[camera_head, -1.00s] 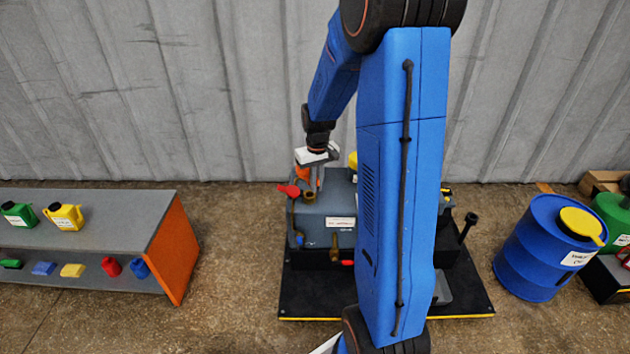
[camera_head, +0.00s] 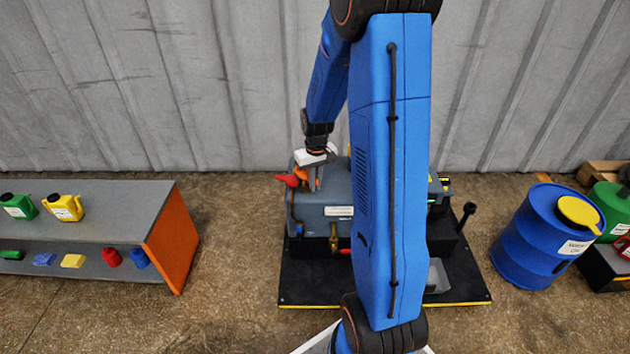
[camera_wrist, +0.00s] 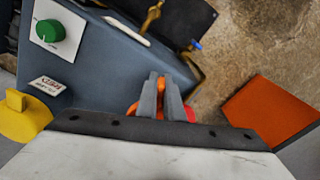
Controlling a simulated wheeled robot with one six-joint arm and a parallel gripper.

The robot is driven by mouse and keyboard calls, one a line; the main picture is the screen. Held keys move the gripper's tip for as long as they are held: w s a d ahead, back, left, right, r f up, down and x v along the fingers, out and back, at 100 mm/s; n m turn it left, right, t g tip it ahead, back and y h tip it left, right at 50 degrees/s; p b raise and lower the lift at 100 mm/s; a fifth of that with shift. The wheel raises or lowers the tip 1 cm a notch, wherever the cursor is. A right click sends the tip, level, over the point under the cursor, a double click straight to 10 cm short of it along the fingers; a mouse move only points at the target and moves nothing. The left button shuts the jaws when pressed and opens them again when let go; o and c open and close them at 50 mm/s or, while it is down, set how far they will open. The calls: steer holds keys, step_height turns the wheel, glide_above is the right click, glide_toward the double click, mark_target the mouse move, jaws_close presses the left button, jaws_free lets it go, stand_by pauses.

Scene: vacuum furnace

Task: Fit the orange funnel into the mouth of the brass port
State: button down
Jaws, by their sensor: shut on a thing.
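My gripper (camera_head: 314,186) is shut on the orange funnel (camera_head: 302,173), at the left end of the grey pump housing (camera_head: 325,212). In the wrist view my gripper's two fingers (camera_wrist: 162,92) stand close together, with orange of the funnel (camera_wrist: 132,110) showing beside and between them. Most of the funnel is hidden by the fingers. The brass port's mouth cannot be made out now; the gripper and funnel cover that spot. I cannot tell whether the funnel touches the port or sits in it.
A red part (camera_head: 289,180) sits just left of my gripper. A brass valve (camera_head: 334,240) is on the housing's front. A shelf (camera_head: 120,207) with jugs stands left, a blue drum (camera_head: 535,245) right. Floor between shelf and machine is clear.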

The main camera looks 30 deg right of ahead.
steer(key=shift+f, duration=1.05)
steer(key=shift+f, duration=0.35)
steer(key=c, duration=1.8)
jaws_free()
steer(key=r, duration=1.1)
steer(key=s+r, duration=0.1)
steer(key=r, duration=0.5)
steer(key=shift+r, duration=0.2)
steer(key=shift+a, duration=0.1)
